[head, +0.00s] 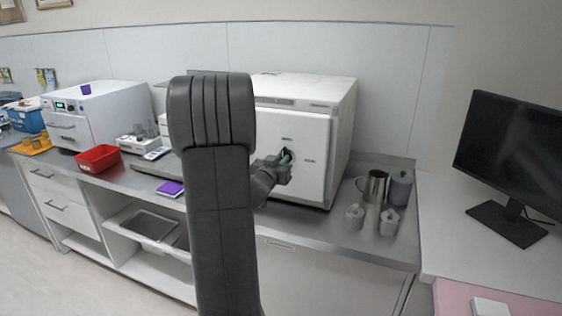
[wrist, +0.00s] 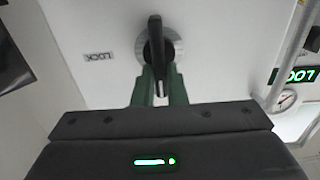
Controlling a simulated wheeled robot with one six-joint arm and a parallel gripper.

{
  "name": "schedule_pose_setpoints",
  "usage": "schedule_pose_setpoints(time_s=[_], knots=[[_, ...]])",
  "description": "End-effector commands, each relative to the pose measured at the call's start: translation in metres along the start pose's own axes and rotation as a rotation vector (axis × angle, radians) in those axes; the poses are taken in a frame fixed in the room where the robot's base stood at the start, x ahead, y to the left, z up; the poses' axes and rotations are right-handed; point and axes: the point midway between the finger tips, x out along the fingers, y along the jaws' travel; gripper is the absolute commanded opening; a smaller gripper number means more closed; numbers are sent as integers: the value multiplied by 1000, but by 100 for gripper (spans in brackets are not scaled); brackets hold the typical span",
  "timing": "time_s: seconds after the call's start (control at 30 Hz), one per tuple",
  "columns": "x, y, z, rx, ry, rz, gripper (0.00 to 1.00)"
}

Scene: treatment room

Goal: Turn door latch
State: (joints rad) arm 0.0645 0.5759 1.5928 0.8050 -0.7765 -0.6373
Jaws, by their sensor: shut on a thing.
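The door latch (wrist: 155,35) is a black lever on a round grey plate, set in a white door. In the wrist view a label reading LOCK (wrist: 97,55) is left of it. My gripper (wrist: 160,85) has its green fingers shut on the lower part of the lever. In the head view my gripper (head: 285,158) is at the front of the white cabinet (head: 316,150), whose door looks closed. My arm hides the cabinet's left part, and the latch is mostly covered by the gripper there.
A metal jug (head: 375,186), a grey canister (head: 400,187) and small grey pots (head: 355,216) stand right of the cabinet. A red tray (head: 98,158) and a purple block (head: 170,188) lie on the counter at left. A monitor (head: 510,150) is at far right.

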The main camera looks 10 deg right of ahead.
Motion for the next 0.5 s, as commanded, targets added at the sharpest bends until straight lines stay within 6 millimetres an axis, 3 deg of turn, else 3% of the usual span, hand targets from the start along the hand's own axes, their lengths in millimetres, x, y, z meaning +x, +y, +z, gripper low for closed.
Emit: schedule_pose_setpoints(time_s=[0.27, 0.5], knots=[[0, 1, 2, 63, 2, 0, 0], [0, 3, 4, 227, 4, 0, 0]])
